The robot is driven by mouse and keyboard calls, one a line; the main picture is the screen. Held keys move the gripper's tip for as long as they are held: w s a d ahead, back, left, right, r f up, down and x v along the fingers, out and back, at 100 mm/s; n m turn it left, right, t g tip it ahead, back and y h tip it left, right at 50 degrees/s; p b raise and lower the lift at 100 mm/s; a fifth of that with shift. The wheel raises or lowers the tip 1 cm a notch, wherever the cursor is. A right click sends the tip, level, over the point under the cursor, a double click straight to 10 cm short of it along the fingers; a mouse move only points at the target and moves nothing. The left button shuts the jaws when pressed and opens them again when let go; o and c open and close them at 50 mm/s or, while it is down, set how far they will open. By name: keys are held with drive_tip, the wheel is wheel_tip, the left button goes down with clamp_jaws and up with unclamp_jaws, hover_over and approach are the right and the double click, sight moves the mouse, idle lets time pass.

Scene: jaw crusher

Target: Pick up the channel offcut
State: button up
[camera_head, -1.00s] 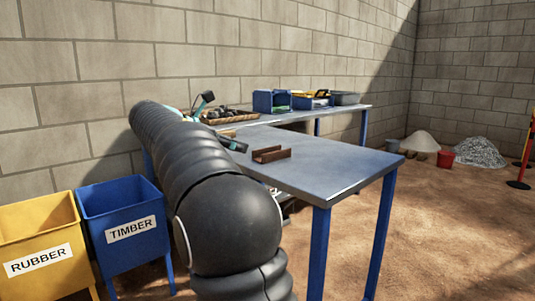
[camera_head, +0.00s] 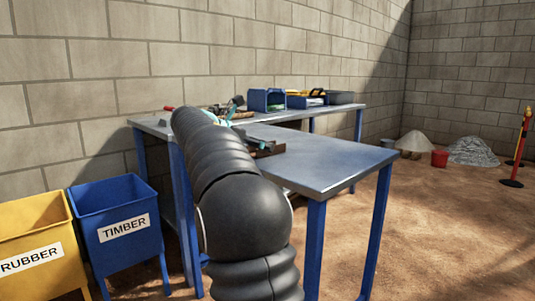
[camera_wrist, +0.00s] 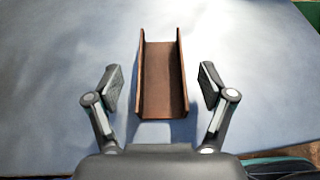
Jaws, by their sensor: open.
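The channel offcut (camera_wrist: 160,62) is a rust-brown, U-shaped piece of metal. It lies on the grey-blue tabletop with its open side up and its length running away from me in the wrist view. My gripper (camera_wrist: 161,88) is open, with one finger left of the offcut and one right of it. There is a gap on both sides, and neither finger visibly touches it. In the head view the offcut (camera_head: 269,151) shows only in part, as my arm and gripper cover much of it.
The table (camera_head: 330,168) is bare right of the offcut. Blue boxes (camera_head: 267,100) and a grey tub (camera_head: 340,97) stand on the table behind. Blue TIMBER (camera_head: 117,208) and yellow RUBBER (camera_head: 30,225) bins stand at left. A green edge (camera_wrist: 302,22) shows in the wrist view's top right.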

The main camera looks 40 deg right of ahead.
drive_tip(key=x, duration=0.3)
drive_tip(key=shift+r, duration=0.1)
clamp_jaws()
drive_tip(key=shift+r, duration=0.1)
